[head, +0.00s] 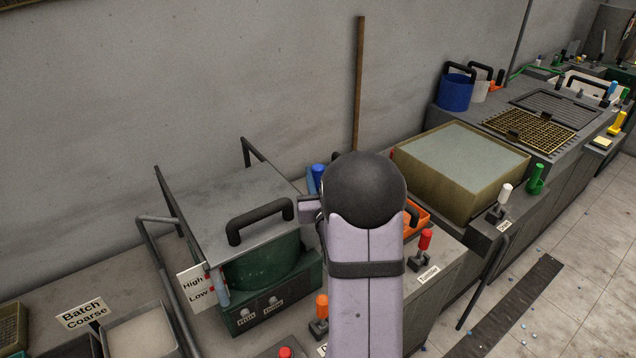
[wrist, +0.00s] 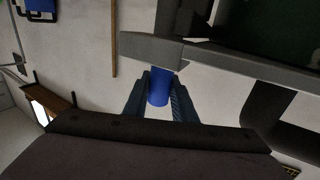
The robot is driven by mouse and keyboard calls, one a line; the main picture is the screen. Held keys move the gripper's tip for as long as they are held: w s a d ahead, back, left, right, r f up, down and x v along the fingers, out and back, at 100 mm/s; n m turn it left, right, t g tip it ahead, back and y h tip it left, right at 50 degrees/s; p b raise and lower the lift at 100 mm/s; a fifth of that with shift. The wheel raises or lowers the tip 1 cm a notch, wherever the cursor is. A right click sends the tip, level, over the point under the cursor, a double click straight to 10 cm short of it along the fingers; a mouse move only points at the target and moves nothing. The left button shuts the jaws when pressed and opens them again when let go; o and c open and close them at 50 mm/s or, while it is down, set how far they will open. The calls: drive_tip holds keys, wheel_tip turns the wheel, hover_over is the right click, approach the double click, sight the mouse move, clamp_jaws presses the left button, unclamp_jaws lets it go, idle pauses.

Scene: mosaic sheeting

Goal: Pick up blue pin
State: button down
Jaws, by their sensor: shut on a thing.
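The blue pin (wrist: 159,87) is a plain blue cylinder in the wrist view, between the two dark fingers of my gripper (wrist: 159,100). The fingers are shut on it from both sides. In the head view, a blue piece (head: 317,174), which looks like the same pin, shows beside the rounded dark end of my arm. My arm hides most of the gripper there.
A green machine (head: 265,268) with a grey lid and black handle stands left of my arm. A red-handled lever (head: 425,240) and an orange-handled lever (head: 321,308) stand nearby. An orange tray (head: 418,217) and a water-filled tan basin (head: 399,166) are to the right.

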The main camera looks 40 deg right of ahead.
drive_tip(key=shift+r+b, duration=0.5)
drive_tip(key=shift+r, duration=3.1)
